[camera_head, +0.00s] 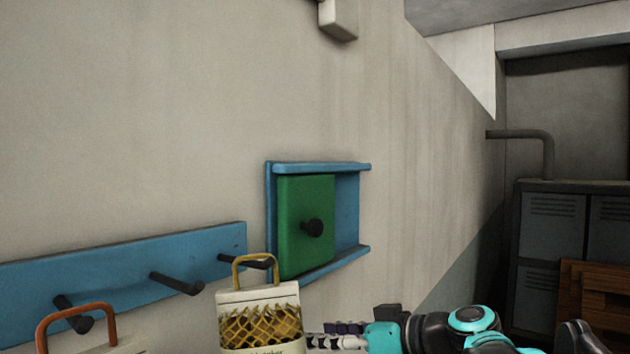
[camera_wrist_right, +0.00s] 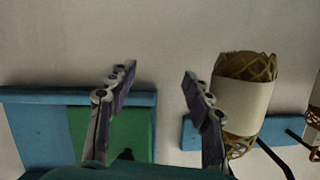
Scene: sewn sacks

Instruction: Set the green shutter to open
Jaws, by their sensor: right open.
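The green shutter (camera_head: 303,205) is a panel with a dark round knob (camera_head: 312,228). It sits in the left part of a blue wall frame (camera_head: 347,210), and the frame's right part shows bare blue. In the right wrist view the green shutter (camera_wrist_right: 125,128) is at lower left, with its dark knob (camera_wrist_right: 126,155) partly hidden at the bottom by my gripper's body. My right gripper (camera_head: 332,335) is below the frame at the bottom edge. In the right wrist view its fingers (camera_wrist_right: 157,73) are spread with nothing between them. My left gripper is not in view.
A blue peg rail (camera_head: 130,255) with dark pegs runs along the wall at left. A cream sack with yellow mesh (camera_head: 258,296) is close to my right fingers. Another sack's orange handle (camera_head: 76,309) shows at lower left. Grey lockers (camera_head: 550,220) stand at right.

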